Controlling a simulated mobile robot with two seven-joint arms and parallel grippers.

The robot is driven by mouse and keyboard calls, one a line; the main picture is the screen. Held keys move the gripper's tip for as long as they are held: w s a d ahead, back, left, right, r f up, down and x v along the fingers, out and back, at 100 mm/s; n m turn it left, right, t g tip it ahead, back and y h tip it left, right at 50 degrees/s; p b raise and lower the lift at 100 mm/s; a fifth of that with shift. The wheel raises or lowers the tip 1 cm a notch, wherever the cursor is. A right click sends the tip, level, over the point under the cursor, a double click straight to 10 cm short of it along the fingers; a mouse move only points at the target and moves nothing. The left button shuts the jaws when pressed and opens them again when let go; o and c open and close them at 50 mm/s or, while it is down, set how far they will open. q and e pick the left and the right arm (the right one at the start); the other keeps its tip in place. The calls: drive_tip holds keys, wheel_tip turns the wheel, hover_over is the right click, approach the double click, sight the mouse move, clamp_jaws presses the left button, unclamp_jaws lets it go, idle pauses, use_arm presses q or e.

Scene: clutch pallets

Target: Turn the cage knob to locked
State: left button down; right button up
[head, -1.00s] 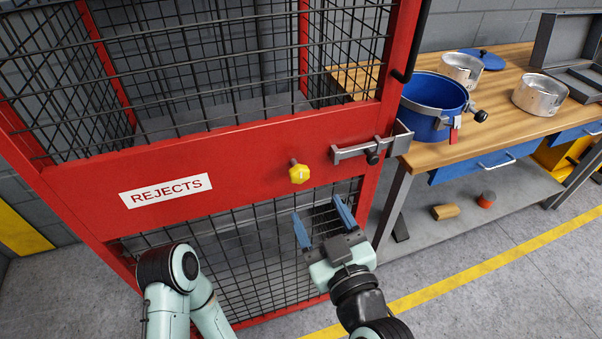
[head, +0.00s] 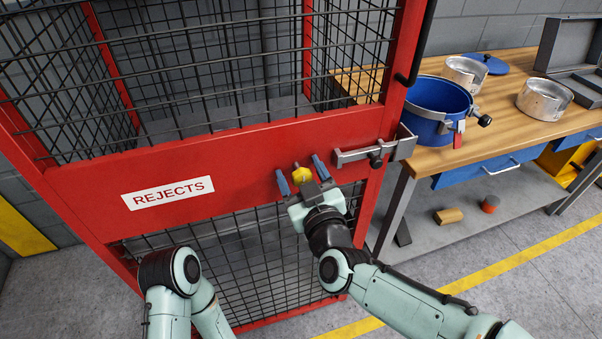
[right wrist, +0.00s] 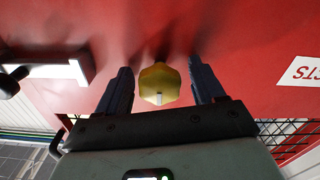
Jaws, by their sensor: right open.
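The yellow cage knob (head: 302,178) sits on the red door panel (head: 240,150) of the cage, right of the REJECTS label (head: 168,192). My right gripper (head: 300,173) is open, with one blue finger on each side of the knob. In the right wrist view the knob (right wrist: 160,84) lies between the two fingers (right wrist: 161,88), with a gap showing on each side. A white mark shows on the knob's face there. My left arm shows at the lower left of the head view, but its gripper is not seen.
A grey sliding bolt (head: 365,156) with a black knob is on the door's right edge. Right of the cage is a wooden workbench (head: 510,110) with a blue pot (head: 437,105), metal pots and a grey case. The floor in front is clear.

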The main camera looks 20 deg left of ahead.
drive_tip(key=c, duration=1)
use_arm(q)
drive_tip(key=shift+f, duration=0.1)
use_arm(e)
drive_tip(key=shift+c, duration=0.3)
drive_tip(key=m+b, duration=0.2)
drive_tip(key=m, duration=0.3)
use_arm(q)
drive_tip(key=w+a+f+t+y+b, duration=0.1)
drive_tip(key=w+a+f+t+b, duration=0.15)
drive_tip(key=w+f, duration=0.3)
use_arm(e)
drive_tip(key=m, duration=0.5)
drive_tip(key=shift+w+d+m, duration=0.1)
drive_tip(key=shift+m, duration=0.2)
drive_tip(key=m+b, duration=0.1)
drive_tip(key=m, duration=0.3)
drive_tip(key=shift+b, duration=0.3)
use_arm(q)
drive_tip(key=s+a+f+g+b, duration=0.1)
drive_tip(key=s+f+g, duration=0.2)
drive_tip(key=s, duration=0.3)
drive_tip(key=shift+a+f+n, duration=0.35)
drive_tip(key=shift+f+n, duration=0.05)
drive_tip(key=shift+f, duration=0.4)
use_arm(e)
drive_tip(key=shift+d+m, duration=0.1)
drive_tip(key=shift+m, duration=1.7)
drive_tip(key=o, duration=1.1)
drive_tip(key=shift+c, duration=0.2)
